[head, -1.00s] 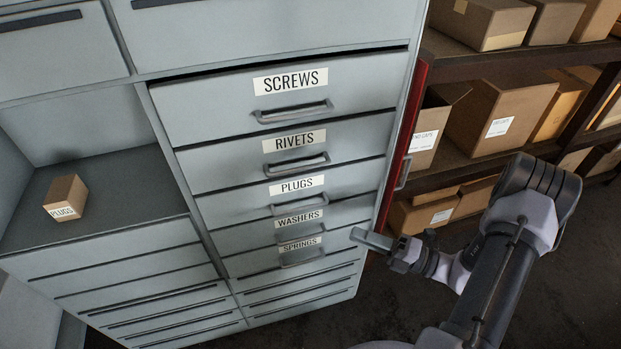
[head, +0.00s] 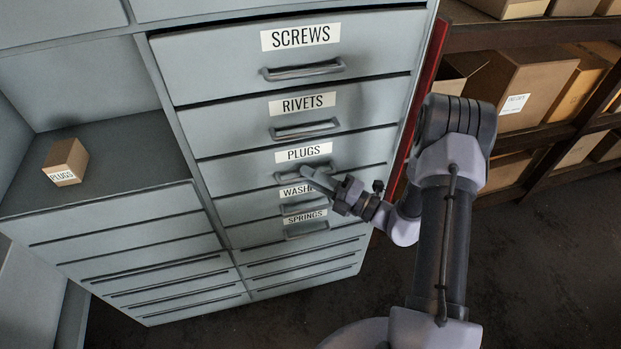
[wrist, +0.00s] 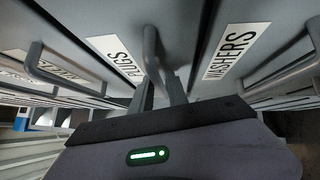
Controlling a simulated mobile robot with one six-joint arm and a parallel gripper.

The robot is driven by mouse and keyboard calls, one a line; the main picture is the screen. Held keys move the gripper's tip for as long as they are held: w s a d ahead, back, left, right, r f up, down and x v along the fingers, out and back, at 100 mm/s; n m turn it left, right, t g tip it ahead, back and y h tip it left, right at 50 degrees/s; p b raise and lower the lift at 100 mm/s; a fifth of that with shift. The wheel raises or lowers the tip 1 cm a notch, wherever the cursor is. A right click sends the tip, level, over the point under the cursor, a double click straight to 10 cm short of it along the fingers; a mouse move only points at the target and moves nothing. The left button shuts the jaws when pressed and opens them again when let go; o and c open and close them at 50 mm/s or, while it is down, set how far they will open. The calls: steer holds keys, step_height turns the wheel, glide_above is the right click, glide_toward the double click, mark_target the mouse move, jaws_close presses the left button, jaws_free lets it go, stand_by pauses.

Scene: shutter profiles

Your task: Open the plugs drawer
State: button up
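The plugs drawer (head: 262,170) is closed in the cabinet, third in the column, with a white PLUGS label (head: 304,153) and a grey bar handle (head: 287,178). In the head view my gripper (head: 308,173) is at the right part of this handle and covers some of it. In the wrist view the plugs handle (wrist: 151,48) runs down toward the space between my two fingers (wrist: 160,92). The fingers stand apart, one on each side of the bar's near end. I cannot tell whether they touch it.
The screws drawer (head: 215,70) and rivets drawer (head: 230,128) are above; the washers handle (head: 302,207) and springs handle (head: 306,230) are close below. A small PLUGS box (head: 66,162) sits on the left shelf. A red panel edge (head: 424,85) and box shelves are at right.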

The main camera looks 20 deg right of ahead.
jaws_close()
steer(key=shift+a, duration=0.1)
stand_by(1.4)
